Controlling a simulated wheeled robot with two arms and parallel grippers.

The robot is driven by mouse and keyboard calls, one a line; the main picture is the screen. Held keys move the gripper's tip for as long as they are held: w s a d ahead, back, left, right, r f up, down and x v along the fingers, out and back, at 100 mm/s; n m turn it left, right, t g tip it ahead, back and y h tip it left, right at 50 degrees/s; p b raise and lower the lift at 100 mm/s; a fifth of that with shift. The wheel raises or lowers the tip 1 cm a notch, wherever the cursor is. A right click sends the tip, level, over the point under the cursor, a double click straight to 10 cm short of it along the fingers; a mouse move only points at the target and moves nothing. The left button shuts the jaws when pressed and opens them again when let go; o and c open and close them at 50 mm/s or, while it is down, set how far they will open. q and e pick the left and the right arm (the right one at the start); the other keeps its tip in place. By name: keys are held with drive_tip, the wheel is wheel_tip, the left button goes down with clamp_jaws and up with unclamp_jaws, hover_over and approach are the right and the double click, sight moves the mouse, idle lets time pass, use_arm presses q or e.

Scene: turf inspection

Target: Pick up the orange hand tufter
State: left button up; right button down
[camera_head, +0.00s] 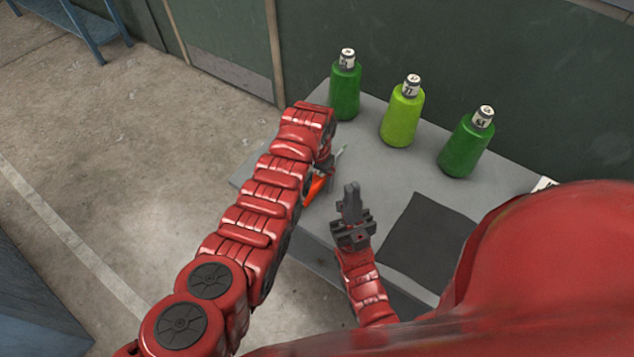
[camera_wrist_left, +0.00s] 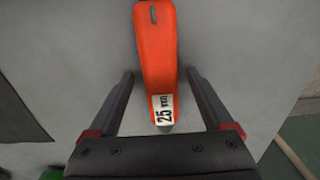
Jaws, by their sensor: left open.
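The orange hand tufter (camera_wrist_left: 158,60) lies on the grey table (camera_wrist_left: 75,60), with a white "25 mm" label on its near end. In the head view only a small orange part of it (camera_head: 316,187) shows beside my left arm. My left gripper (camera_wrist_left: 160,76) is open, with one finger on each side of the tufter and visible gaps between. In the head view my left arm largely hides that gripper. My right gripper (camera_head: 352,200) is over the table to the right of the tufter, its fingers close together with nothing seen between them.
A dark green bottle (camera_head: 345,88), a light green bottle (camera_head: 402,115) and another dark green bottle (camera_head: 466,145) stand along the table's back. A dark square mat (camera_head: 430,240) lies at the right. A blue shelf (camera_head: 88,25) is far left.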

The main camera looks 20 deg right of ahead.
use_arm(q)
drive_tip(key=shift+w+d+f, duration=0.1)
drive_tip(key=shift+w+f, duration=0.05)
clamp_jaws()
idle(0.6)
